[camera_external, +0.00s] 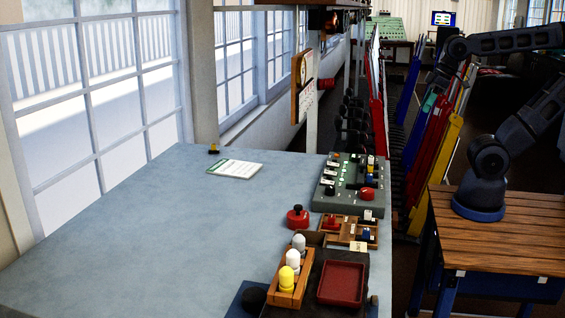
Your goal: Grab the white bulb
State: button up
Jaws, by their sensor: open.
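The white bulb (293,260) stands upright in a wooden rack (301,288) near the front of the blue-grey table. It is the middle one of a row, between a yellow bulb (287,279) in front and a grey bulb (299,242) behind. The yellow bulb hides part of its lower side. My arm rises from the wooden bench at the right, leaves the picture and comes back in at the top right. My gripper (441,79) hangs there, small and dark, open and empty, well away from the bulbs.
A red tray (342,283) lies right of the rack. Behind are a red knob (298,217), a wooden tray of small parts (345,231) and a grey control panel (345,190). A paper pad (235,169) lies farther back. The table's left and middle are clear.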

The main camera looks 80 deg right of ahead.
jog(key=w+a+r+n, duration=0.1)
jog(key=w+a+r, duration=0.3)
jog(key=w+a, duration=0.25)
jog(key=w+a+r+n+y, duration=0.1)
jog(key=w+a+r, duration=0.2)
jog(key=w+a, duration=0.35)
jog(key=w+a+r+n, duration=0.1)
jog(key=w+a+r, duration=0.3)
jog(key=w, duration=0.5)
jog(key=w+a+n+y, duration=0.15)
jog(key=w+a, duration=0.45)
jog(key=a, duration=0.7)
jog(key=n+g, duration=0.1)
jog(key=n, duration=0.4)
send_near(293, 250)
jog(key=shift+m+y, duration=0.25)
jog(key=shift+y, duration=0.1)
jog(key=x, duration=1)
jog(key=shift+d+f, duration=0.3)
jog(key=shift+f, duration=0.15)
grip_shut()
